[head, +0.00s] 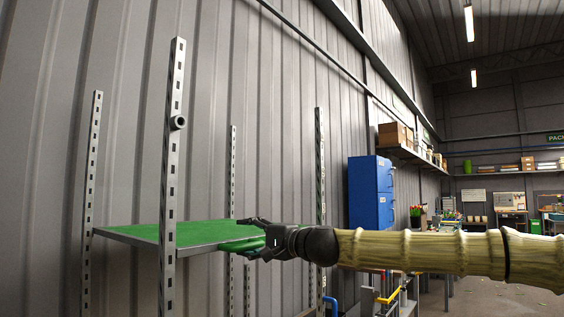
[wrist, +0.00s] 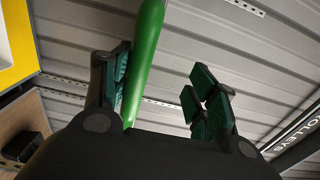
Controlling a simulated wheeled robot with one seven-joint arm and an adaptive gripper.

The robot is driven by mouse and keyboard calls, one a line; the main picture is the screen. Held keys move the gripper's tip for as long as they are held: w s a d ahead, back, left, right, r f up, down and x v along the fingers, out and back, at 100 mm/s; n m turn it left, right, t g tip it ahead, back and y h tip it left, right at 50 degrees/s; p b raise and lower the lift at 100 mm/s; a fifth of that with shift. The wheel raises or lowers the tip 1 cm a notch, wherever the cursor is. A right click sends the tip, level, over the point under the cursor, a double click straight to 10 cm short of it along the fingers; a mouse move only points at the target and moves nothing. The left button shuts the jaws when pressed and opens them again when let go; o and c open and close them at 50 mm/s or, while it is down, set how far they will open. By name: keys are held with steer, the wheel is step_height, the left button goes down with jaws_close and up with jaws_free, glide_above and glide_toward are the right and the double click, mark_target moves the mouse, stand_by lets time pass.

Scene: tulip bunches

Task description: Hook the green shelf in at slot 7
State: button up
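The green shelf (head: 160,232) lies roughly level among the slotted uprights, with a grey front edge. Its left part meets the far left upright (head: 92,190) and it passes behind the tall front upright (head: 170,170); whether its hooks sit in slots cannot be told. My gripper (head: 256,237) is at the shelf's right end, beside a rounded green part (head: 240,245). In the wrist view, a green bar (wrist: 146,50) runs between my gripper's fingers (wrist: 160,90), close against the left finger and clear of the right ones. The fingers look open. No slot number is readable.
Two more uprights (head: 232,180) (head: 320,170) stand at the rear and right. A dark round knob (head: 179,122) sits on the front upright. A blue cabinet (head: 371,192) and a wall shelf with boxes (head: 408,152) stand farther right. Ribbed wall lies behind.

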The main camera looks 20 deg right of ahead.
steer(key=shift+r, duration=0.15)
steer(key=p+v, duration=0.1)
steer(key=v, duration=0.7)
steer(key=shift+p, duration=0.35)
stand_by(0.5)
